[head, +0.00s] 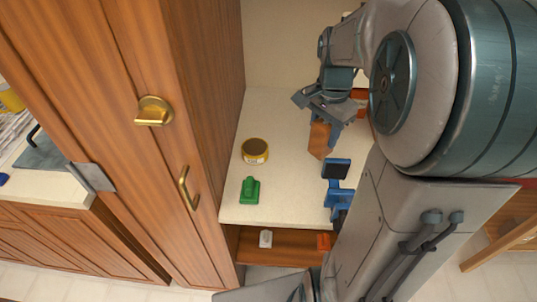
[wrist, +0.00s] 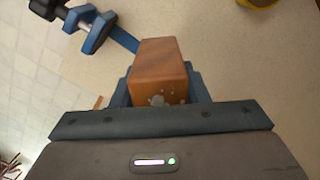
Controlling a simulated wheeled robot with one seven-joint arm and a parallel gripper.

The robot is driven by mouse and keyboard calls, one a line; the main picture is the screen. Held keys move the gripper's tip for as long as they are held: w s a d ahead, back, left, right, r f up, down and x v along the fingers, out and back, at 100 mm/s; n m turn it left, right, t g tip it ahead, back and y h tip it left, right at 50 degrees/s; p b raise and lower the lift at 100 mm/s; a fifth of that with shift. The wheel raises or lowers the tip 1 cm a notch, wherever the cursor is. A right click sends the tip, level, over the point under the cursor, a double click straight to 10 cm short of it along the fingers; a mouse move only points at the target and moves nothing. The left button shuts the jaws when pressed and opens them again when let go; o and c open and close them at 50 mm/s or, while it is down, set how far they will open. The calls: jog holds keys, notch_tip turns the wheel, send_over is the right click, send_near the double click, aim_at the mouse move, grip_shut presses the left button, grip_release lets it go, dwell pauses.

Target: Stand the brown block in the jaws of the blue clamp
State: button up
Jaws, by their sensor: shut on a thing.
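The brown block (head: 320,139) is a wooden-looking box, held in my gripper (head: 334,126) above the counter. It also shows in the wrist view (wrist: 160,66), between the two blue-grey fingers (wrist: 158,88), which are shut on it. In the head view the block looks tilted. The blue clamp (head: 338,187) stands at the counter's front edge, below the block in the picture, apart from it. In the wrist view the clamp (wrist: 92,28) is at the upper left, with a dark pad at one end. My arm hides part of the clamp in the head view.
A yellow-rimmed round tin (head: 255,150) and a green object (head: 250,190) stand on the pale counter (head: 285,190), left of the clamp. A tall wooden cabinet (head: 205,130) bounds the left side. A white item (head: 266,238) and an orange item (head: 323,242) are below the counter edge.

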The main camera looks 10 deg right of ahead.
jog(key=shift+w+a+f+p, duration=0.3)
jog(key=shift+w+a+f, duration=0.5)
jog(key=shift+a+f, duration=1)
jog(key=shift+w+a+f+p, duration=0.25)
jog(key=shift+w+a+f, duration=0.5)
jog(key=shift+a+f, duration=1.05)
jog(key=shift+w+a+f+p, duration=0.3)
jog(key=shift+w+a+f, duration=0.5)
jog(key=shift+a+f, duration=1)
jog(key=shift+f, duration=0.1)
jog(key=shift+f, duration=0.15)
jog(key=o, duration=0.7)
jog(key=shift+o, duration=0.2)
